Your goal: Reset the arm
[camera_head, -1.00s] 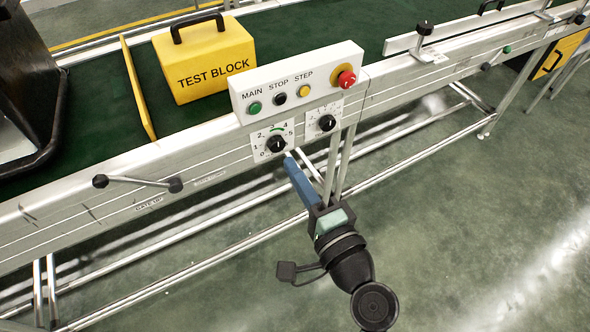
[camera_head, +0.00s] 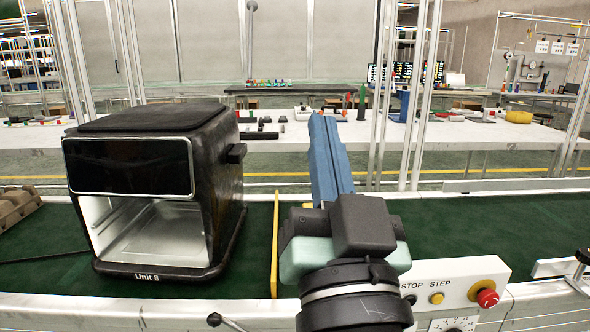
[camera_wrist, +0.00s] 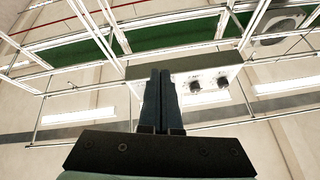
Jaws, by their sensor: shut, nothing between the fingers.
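My gripper (camera_head: 323,122) is raised in front of the conveyor in the head view, its blue fingers pointing up and away. In the wrist view my gripper (camera_wrist: 161,74) shows its two dark fingers side by side, closed together with nothing between them. My arm's wrist covers the left part of the white control panel (camera_head: 460,265). The panel also shows beyond the fingers in the wrist view (camera_wrist: 183,72), with two dark knobs. My fingers look clear of everything in the head view.
A black fryer marked Unit 8 (camera_head: 222,200), its front open, stands on the green belt (camera_head: 470,222) left of the yellow gate plate (camera_head: 275,245). A red stop button (camera_head: 487,297) sits on the panel. A white table (camera_head: 450,137) with small items stands behind.

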